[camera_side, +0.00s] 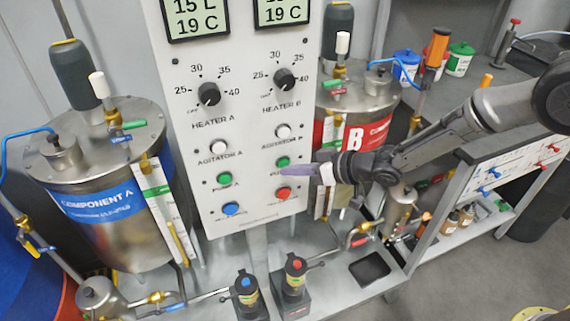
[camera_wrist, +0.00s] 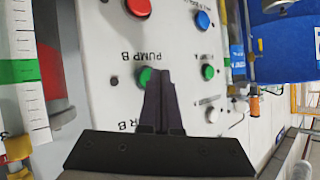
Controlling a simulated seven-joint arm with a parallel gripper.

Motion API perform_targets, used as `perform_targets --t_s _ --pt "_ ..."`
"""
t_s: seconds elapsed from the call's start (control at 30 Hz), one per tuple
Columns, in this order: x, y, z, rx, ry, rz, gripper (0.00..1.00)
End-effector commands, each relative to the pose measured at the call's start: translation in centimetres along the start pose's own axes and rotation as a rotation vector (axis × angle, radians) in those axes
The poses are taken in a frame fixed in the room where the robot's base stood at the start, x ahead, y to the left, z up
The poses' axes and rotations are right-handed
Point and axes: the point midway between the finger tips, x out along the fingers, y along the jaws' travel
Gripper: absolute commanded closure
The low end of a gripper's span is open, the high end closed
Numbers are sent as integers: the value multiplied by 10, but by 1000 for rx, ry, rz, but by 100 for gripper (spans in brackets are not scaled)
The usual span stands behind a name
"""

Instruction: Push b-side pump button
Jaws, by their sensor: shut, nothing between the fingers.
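The b-side pump button is a round green button (camera_side: 283,161) in the right column of the white control panel. In the wrist view, the green button (camera_wrist: 144,75) sits by the "PUMP B" label, partly hidden behind my fingertips. My gripper (camera_side: 284,172) is shut and empty, pointing left at the panel from the right. Its tips (camera_wrist: 159,71) overlap the button's edge in the wrist view and lie just below it in the side view. I cannot tell whether they touch it.
The red button (camera_side: 283,194) is just below and a white button (camera_side: 283,131) just above. The a-side green button (camera_side: 224,178) and blue button (camera_side: 231,208) are to the left. The B tank (camera_side: 357,130) stands behind my gripper, right of the panel.

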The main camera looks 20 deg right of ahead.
Motion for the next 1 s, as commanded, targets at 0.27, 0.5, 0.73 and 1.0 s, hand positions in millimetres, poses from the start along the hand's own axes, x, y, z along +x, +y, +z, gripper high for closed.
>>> perform_targets --t_s 0.27,0.5,0.73,1.0 --pt "0 0 0 0 0 0 100" --pt "0 0 0 0 0 0 100" --pt "3 2 -2 -1 0 0 100" --pt "6 5 -5 0 1 0 100"
